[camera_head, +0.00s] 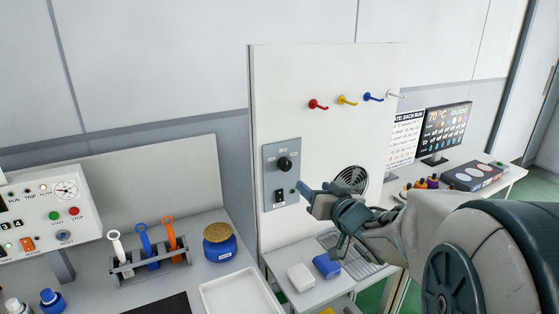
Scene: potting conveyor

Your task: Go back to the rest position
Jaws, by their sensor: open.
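My gripper (306,191) is in front of the upright white panel (320,75), at the height of the grey switch box (283,174) and just right of it. Its jaws are open and I see nothing between them. Whether a fingertip touches the box cannot be told from this view. The box has a black round knob (285,164) above and a small dark rocker switch (279,196) below. My arm reaches in from the right edge and hides part of the panel and the bench behind it.
A blue jar with a cork lid (219,242), a rack of tools (150,262), a white tray (240,296) and a control box (48,213) stand left. Coloured hooks (342,99) jut from the panel. A monitor (445,130) stands right.

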